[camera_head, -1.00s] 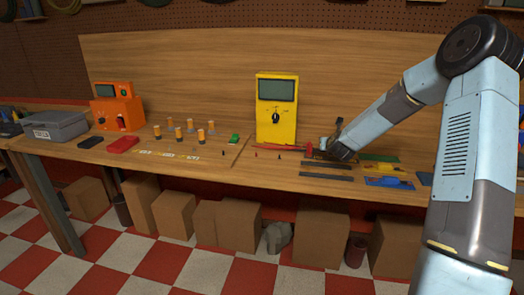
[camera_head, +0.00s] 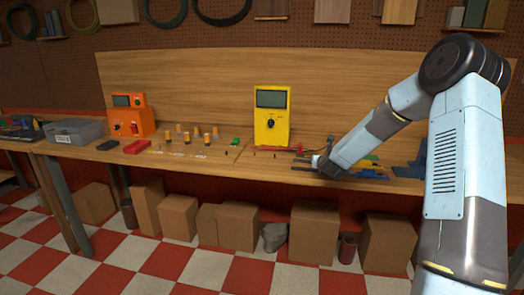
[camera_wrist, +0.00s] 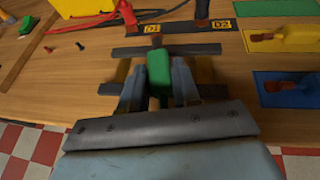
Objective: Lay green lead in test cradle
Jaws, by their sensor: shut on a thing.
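My gripper (camera_wrist: 158,88) is shut on the green lead (camera_wrist: 159,72), whose green body stands between the two fingers in the wrist view. Its dark tip points away from me, over a dark bar (camera_wrist: 185,49). A second dark bar (camera_wrist: 108,88) passes beneath the fingers. These bars appear to belong to the test cradle. Whether the lead touches them I cannot tell. In the head view my gripper (camera_head: 319,162) is low over the bench in front of the yellow meter (camera_head: 271,118); the green lead is hidden there.
A red lead (camera_wrist: 127,12) stands beyond, by a strip (camera_wrist: 185,27) marked D1 and D2. Green (camera_wrist: 264,6), yellow (camera_wrist: 283,38) and blue (camera_wrist: 287,89) mats lie at right.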

